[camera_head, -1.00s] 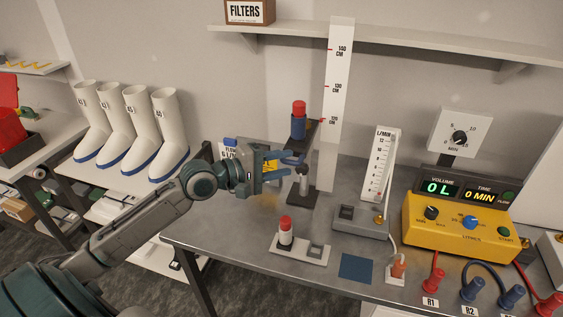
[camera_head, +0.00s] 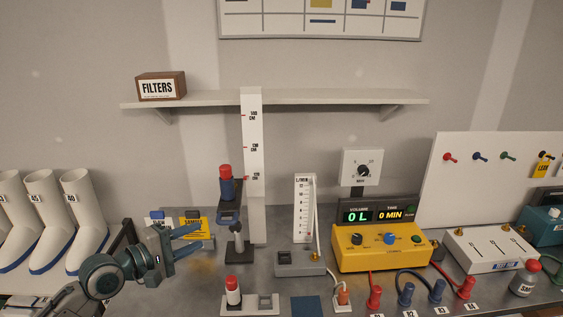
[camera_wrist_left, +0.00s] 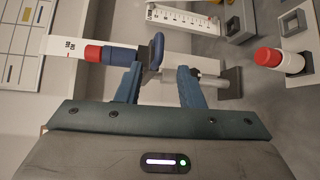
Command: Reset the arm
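My left arm comes in at the lower left of the head view. Its gripper (camera_head: 188,239) is in front of the bench's left part, left of the sampling stand. In the left wrist view the two blue fingers (camera_wrist_left: 160,88) stand apart with nothing held between them. The stand (camera_head: 236,240) carries a blue holder with a red-capped cartridge (camera_head: 226,182) beside the tall height scale (camera_head: 253,150). The cartridge also shows beyond the fingers in the wrist view (camera_wrist_left: 110,54). My right gripper is not in view.
A red-capped bottle (camera_head: 233,291) stands in a white two-slot holder (camera_head: 264,305) near the front. A flowmeter (camera_head: 305,210) and yellow pump (camera_head: 380,250) stand to the right. White boots (camera_head: 45,215) are at the left. A FILTERS box (camera_head: 161,87) sits on the shelf.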

